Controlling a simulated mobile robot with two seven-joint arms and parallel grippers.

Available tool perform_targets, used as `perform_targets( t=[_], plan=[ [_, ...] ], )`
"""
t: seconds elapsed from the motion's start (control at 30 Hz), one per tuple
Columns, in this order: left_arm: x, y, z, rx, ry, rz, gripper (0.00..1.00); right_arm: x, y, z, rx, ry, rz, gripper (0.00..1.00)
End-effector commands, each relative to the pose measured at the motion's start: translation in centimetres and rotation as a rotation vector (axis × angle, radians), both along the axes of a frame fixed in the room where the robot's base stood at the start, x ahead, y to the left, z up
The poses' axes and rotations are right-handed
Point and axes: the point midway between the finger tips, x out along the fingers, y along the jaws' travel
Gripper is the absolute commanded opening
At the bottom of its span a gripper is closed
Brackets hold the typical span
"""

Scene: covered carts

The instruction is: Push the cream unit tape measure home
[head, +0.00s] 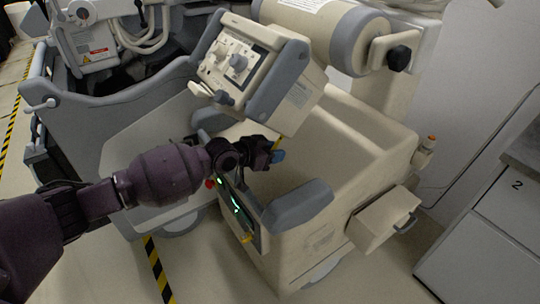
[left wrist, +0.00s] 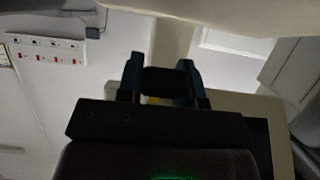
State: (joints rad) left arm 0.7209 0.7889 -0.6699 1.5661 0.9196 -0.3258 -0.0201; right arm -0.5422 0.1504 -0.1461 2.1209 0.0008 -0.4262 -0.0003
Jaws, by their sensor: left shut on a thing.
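The cream unit (head: 345,150) stands at the centre right of the head view, with its control head tilted above an open-topped body. My left gripper (head: 270,154) is at the near left rim of this body, under the control head. It is shut on what seems to be the tape measure, of which a yellow strip (head: 278,143) and a blue piece (head: 278,156) show at the fingertips. In the left wrist view, a dark piece (left wrist: 165,82) fills the space between the fingers (left wrist: 160,80). Most of the tape measure is hidden. My right gripper is out of view.
A grey cart (head: 100,115) stands to the left. A drawer (head: 385,218) with a handle sticks out of the cream unit's right side. A grey armrest-like pad (head: 298,205) is close in front of my gripper. A cabinet (head: 500,225) stands at the right.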

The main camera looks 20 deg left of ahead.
Motion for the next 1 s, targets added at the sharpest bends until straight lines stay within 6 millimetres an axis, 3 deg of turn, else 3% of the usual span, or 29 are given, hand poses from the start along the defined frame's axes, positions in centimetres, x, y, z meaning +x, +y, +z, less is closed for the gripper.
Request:
perform_targets(
  t=[0.03, 0.1, 0.37, 0.4, 0.53, 1.0],
  plan=[
    [0.7, -0.4, 1.3, -0.003, -0.01, -0.001, 0.0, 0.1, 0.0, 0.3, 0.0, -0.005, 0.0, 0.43],
    [1.0, -0.7, 1.7, -0.002, -0.008, 0.0, 0.0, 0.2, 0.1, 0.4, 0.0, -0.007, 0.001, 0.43],
    [1.0, -0.7, 1.6, -0.002, -0.008, 0.0, 0.0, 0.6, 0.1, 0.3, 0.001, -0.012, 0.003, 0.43],
    [1.0, -0.7, 1.6, -0.002, -0.008, 0.0, 0.39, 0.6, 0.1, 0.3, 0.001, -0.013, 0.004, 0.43],
    [1.0, -0.7, 1.6, -0.003, -0.007, 0.0, 0.59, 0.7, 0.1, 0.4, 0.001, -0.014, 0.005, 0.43],
    [-0.1, 0.3, 2.3, -0.001, -0.007, 0.002, 0.6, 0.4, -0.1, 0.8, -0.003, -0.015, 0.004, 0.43]
  ],
)
